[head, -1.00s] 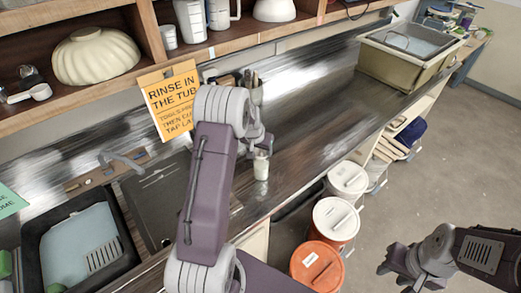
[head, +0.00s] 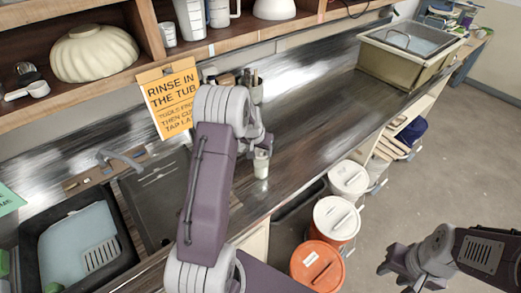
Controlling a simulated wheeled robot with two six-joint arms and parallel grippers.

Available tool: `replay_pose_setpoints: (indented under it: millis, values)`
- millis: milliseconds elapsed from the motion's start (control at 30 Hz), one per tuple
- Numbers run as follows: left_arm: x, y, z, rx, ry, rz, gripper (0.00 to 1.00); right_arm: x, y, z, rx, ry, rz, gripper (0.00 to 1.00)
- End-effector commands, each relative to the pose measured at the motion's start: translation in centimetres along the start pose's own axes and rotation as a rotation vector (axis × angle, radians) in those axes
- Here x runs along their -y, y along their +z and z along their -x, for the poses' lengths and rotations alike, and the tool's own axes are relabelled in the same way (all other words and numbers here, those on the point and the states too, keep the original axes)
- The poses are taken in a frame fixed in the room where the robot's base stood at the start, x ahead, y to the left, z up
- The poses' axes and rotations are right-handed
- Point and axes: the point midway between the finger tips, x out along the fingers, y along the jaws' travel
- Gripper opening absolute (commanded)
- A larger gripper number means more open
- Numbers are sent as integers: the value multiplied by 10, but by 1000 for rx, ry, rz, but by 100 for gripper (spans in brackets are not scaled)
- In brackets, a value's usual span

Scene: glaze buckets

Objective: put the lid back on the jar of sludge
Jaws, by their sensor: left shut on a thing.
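The jar (head: 261,170) is a small pale, clear-sided container standing upright on the dark worktop, right of my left forearm. My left gripper (head: 263,147) is at the jar's mouth, shut on what seems to be the lid. The lid itself is mostly hidden by the fingers and too small to make out. I cannot tell whether it touches the jar's rim. My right gripper (head: 391,273) hangs over the floor at the lower right, away from the worktop. Its fingers are too unclear to show whether they are open.
A sink (head: 74,245) is at lower left and a large tub (head: 405,65) at the worktop's far end. White and orange lidded buckets (head: 318,265) stand below the front edge. A tool holder (head: 257,91) is behind my gripper. The worktop right of the jar is clear.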

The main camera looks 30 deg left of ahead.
Motion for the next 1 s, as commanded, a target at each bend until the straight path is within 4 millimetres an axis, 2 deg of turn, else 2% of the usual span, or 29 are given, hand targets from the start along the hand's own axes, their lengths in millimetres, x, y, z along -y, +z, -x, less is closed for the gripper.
replay_pose_setpoints:
  millis: [867, 900, 1000]
  values:
    - [0, 1, -2, -1, 0, 0, 17, 0, 0, -4, 0, 0, 0, 36]
    - [0, 1, -2, -1, 0, 0, 57, 0, 0, -4, 0, 0, 0, 36]
    - [0, 1, -2, -1, 0, 0, 80, 0, 0, -4, 0, 0, 0, 36]
